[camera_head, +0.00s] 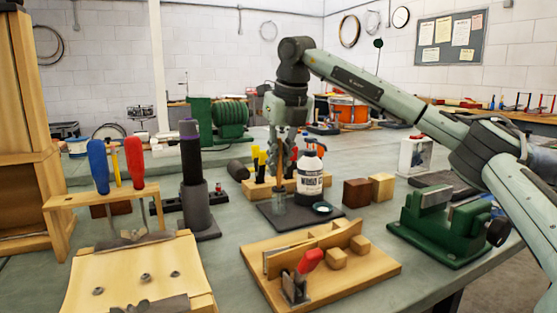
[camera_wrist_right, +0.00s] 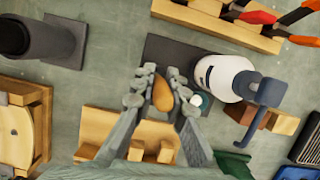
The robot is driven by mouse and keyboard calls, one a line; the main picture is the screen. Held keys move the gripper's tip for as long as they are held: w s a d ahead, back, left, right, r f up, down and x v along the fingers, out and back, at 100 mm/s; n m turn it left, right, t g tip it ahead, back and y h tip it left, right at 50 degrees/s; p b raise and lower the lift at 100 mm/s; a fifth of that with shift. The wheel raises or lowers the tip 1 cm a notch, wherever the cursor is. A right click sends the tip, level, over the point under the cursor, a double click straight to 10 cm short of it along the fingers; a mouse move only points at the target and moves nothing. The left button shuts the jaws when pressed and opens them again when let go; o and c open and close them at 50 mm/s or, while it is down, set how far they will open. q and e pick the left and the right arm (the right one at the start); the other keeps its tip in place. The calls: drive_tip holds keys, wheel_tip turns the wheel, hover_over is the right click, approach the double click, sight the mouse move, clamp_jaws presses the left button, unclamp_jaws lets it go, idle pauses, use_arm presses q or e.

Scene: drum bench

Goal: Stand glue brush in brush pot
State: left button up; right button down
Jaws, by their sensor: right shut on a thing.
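My right gripper (camera_head: 284,150) points down over the dark mat (camera_head: 268,217) and is shut on the glue brush. The brush's brown wooden handle (camera_wrist_right: 162,95) shows between the fingers in the right wrist view, and its shaft hangs upright below them in the head view. A small grey, see-through pot (camera_head: 279,204) stands on the mat directly under the brush. I cannot tell whether the brush's lower end is inside the pot or just above it. In the wrist view the brush and fingers hide the pot. My left gripper is not in view.
A wooden tool rack (camera_head: 260,188) is behind. A wooden jig (camera_head: 343,278) lies in front, and a green vise (camera_head: 440,225) at right.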

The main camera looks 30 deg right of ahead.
drive_tip(key=shift+f, duration=0.2)
drive_tip(key=c, duration=1.5)
unclamp_jaws()
drive_tip(key=shift+o, duration=0.2)
drive_tip(key=v, duration=1.2)
